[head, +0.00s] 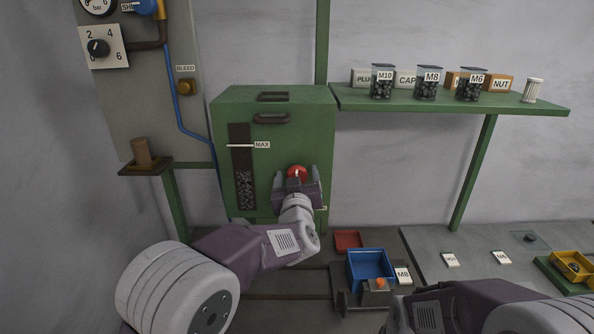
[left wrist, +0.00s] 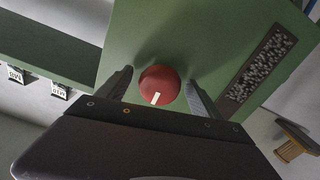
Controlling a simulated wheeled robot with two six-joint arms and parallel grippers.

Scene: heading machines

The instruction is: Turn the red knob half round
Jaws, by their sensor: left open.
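The red knob (head: 297,172) is on the front of a green cabinet (head: 290,100), low and to the right of the level window. It is round with a white mark on its face. My left gripper (head: 297,184) is in front of the knob. In the left wrist view the knob (left wrist: 159,85) sits between the two open fingers (left wrist: 160,90), with a visible space on each side. Its white mark points toward the gripper body in that view.
A green shelf (head: 450,101) with jars and boxes is at the right. Below are a blue bin (head: 370,257), a red tray (head: 347,240) and a yellow bin (head: 572,264). A dial panel (head: 103,47) and a blue pipe (head: 176,100) are at the left.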

